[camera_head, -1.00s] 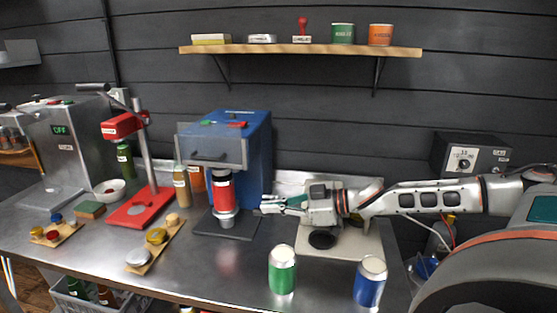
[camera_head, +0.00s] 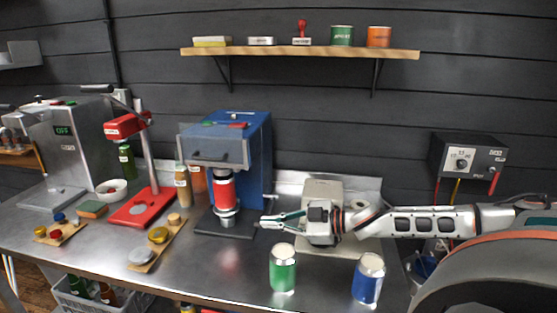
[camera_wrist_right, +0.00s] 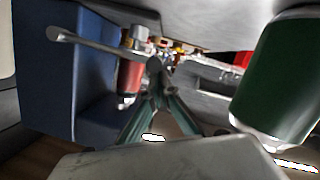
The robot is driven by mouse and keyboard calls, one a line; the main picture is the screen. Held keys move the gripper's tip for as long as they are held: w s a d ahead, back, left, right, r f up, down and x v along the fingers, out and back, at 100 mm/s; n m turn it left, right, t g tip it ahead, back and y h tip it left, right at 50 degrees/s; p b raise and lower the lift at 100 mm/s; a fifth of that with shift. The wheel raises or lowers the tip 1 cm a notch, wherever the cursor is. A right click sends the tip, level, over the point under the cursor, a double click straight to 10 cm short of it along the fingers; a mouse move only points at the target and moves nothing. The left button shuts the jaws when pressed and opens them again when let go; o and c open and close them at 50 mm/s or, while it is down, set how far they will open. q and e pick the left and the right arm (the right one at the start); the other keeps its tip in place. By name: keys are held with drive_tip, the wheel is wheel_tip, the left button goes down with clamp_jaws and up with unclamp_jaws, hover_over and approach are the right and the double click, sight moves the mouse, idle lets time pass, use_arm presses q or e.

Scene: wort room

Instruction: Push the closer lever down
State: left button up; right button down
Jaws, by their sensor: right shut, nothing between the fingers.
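In the right wrist view a grey lever-like bar (camera_wrist_right: 100,50) with a rounded end crosses in front of the blue body (camera_wrist_right: 95,80). Which part is the task's lever I cannot tell for sure. My right gripper (camera_head: 264,221) is shut and empty, low above the counter, just right of the blue machine's base and pointing left at it. It also shows in the wrist view (camera_wrist_right: 156,70). My left gripper is out of view.
A green can (camera_head: 283,270) and a blue can (camera_head: 368,280) stand near the front edge, close to my right arm. A red lever press (camera_head: 140,205) stands left of the blue machine. A beige scale-like device (camera_head: 318,190) is behind my gripper.

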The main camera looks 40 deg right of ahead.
drive_tip(key=shift+s+a+f+n, duration=0.1)
drive_tip(key=shift+f+n, duration=0.3)
drive_tip(key=shift+f, duration=0.55)
